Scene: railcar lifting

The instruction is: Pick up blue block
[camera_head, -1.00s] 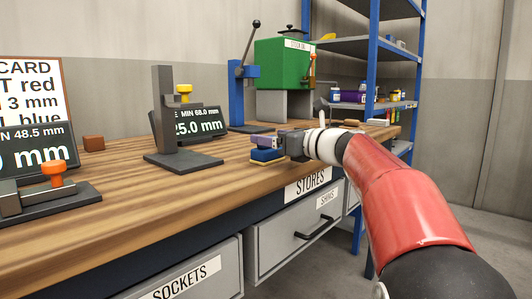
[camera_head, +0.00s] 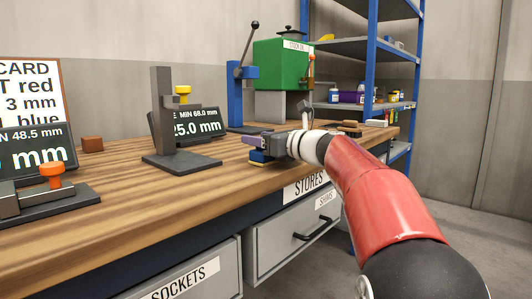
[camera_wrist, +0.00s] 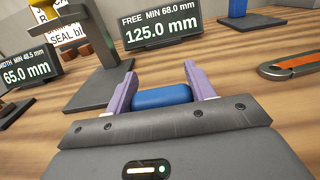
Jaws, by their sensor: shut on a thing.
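The blue block (camera_head: 257,157) is near the front edge of the wooden workbench, partly hidden by my gripper (camera_head: 254,141).
A blue lever press (camera_head: 237,92) and a green box (camera_head: 283,65) stand behind. A brown block (camera_head: 92,145) sits farther left.

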